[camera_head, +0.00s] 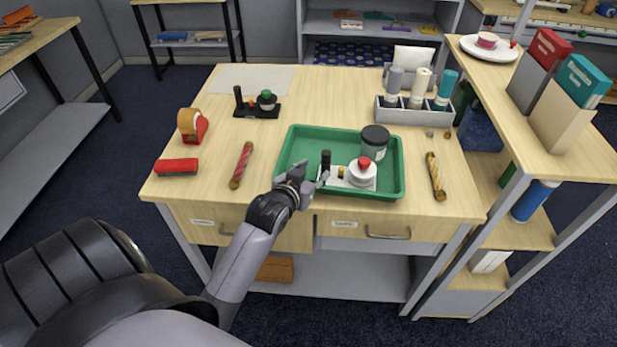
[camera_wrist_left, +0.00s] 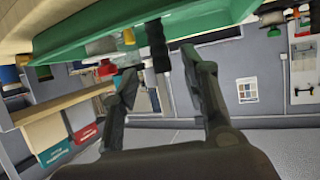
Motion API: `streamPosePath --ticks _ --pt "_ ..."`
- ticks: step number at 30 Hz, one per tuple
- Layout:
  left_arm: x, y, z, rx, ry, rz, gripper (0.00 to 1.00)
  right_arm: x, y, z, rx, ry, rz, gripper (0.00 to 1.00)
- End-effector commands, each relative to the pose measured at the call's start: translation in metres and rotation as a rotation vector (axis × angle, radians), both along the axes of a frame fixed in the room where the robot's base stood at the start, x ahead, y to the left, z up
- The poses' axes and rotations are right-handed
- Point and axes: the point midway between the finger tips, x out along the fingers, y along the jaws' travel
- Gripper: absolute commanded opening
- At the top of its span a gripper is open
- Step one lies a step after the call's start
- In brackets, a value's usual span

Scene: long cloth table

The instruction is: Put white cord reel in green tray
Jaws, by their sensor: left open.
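What I take to be the white cord reel (camera_head: 360,174), a white round body with a red top on a pale base with a black post, is inside the green tray (camera_head: 301,149), at its front. The reel also shows in the left wrist view (camera_wrist_left: 103,46), partly cut off, with the black post pointing between my fingers. My left gripper (camera_head: 313,178) is open at the tray's front edge, beside the black post. The left wrist view shows its fingers (camera_wrist_left: 160,72) apart. Whether a finger touches the post, I cannot tell. My right gripper is not in view.
A dark-lidded jar (camera_head: 375,141) stands in the tray behind the reel. A red rod (camera_head: 241,165) and a yellow rod (camera_head: 435,177) flank the tray. A black-based set with a green top (camera_head: 266,100), a tape dispenser (camera_head: 193,125) and a bottle rack (camera_head: 415,114) stand around.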

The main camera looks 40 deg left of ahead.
Motion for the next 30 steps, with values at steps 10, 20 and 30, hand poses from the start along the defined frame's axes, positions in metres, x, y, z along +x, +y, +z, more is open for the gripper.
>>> streamPosePath --ticks 10,20,30 --pt "-0.022 -0.004 0.009 0.000 0.000 0.000 0.41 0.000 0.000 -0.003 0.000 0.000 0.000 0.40" --pt "-0.021 -0.004 0.009 0.000 0.000 0.000 0.41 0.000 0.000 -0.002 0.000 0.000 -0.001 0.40" --pt "-0.048 -0.030 -0.015 0.002 0.132 -0.051 0.41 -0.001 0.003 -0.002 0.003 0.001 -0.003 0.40"
